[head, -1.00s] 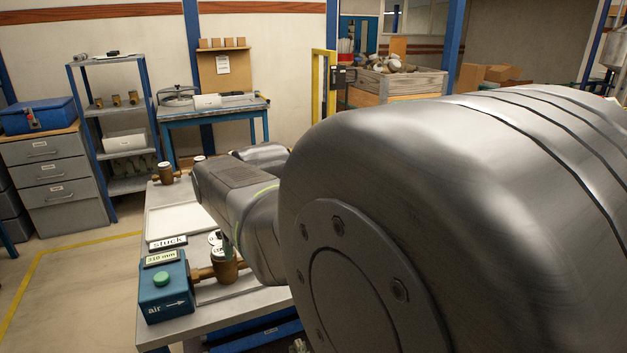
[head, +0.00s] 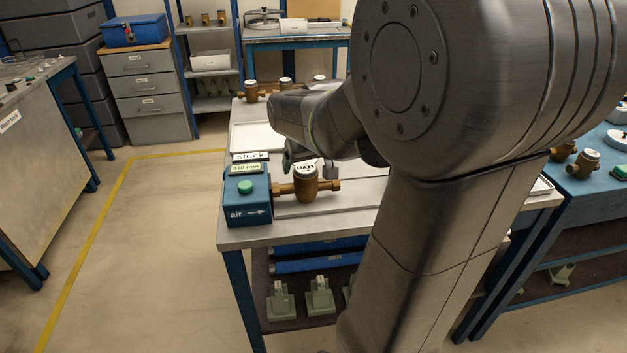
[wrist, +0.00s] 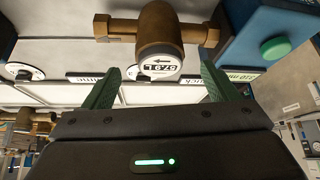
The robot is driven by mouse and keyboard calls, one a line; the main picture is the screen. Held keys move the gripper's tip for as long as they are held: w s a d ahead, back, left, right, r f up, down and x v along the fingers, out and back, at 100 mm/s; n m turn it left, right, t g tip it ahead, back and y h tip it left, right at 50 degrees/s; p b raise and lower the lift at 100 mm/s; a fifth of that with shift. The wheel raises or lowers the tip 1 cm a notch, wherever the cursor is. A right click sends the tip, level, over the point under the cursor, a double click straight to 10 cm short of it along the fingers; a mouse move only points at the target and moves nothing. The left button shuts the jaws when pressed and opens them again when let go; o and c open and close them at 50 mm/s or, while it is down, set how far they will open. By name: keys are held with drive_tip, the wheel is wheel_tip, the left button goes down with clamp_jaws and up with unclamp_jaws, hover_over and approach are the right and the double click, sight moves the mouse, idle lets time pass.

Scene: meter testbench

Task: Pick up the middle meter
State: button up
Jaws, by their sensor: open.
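A brass meter (head: 306,188) with a white dial sits at the front of the grey bench (head: 290,237), beside the blue air box (head: 248,206). In the wrist view this meter (wrist: 160,33) shows its dial between the fingertips of my gripper (wrist: 160,70), which is open and empty. The fingers are apart from the meter body on both sides. In the head view my gripper (head: 308,163) is just behind and above the meter, partly hidden by my arm. Several more meters stand at the bench's back, including one in the middle (head: 285,84).
A white tray (head: 258,137) lies farther back. A blue table (head: 600,175) with meters stands at right. Floor at left is clear.

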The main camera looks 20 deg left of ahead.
sight(306, 168)
drive_tip(key=x, duration=0.5)
drive_tip(key=shift+s+d, duration=0.1)
drive_tip(key=c, duration=1.7)
drive_tip(key=shift+c, duration=0.2)
drive_tip(key=shift+r, duration=0.2)
